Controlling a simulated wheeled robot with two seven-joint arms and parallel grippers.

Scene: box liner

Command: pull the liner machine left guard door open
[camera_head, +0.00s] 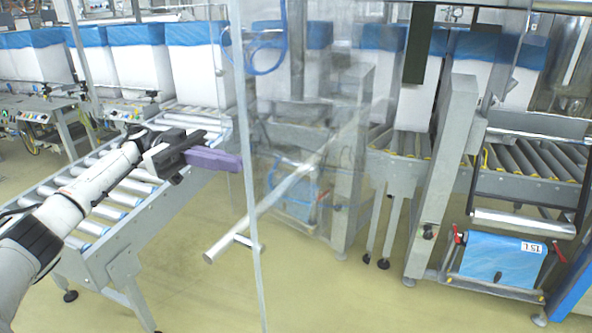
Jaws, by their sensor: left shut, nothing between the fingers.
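The left guard door is a clear panel (300,150) with a thin grey upright edge post (250,190), in the middle of the head view. A long pale tubular bar (222,247) runs slantwise across it and is bracketed near the post. My left gripper (238,161) comes in from the left, with its purple fingers shut and empty. Its fingertips appear close beside the post, well above the bar's lower end. I cannot tell whether they touch the post. How far the door stands open is unclear through the clear panel. My right gripper is not in view.
A roller conveyor (110,215) lies under and behind my left arm. White boxes with blue liners (195,65) line the back. Grey machine frames (440,180) and a blue liner roll (500,262) stand at the right. The yellowish floor (350,295) in front is clear.

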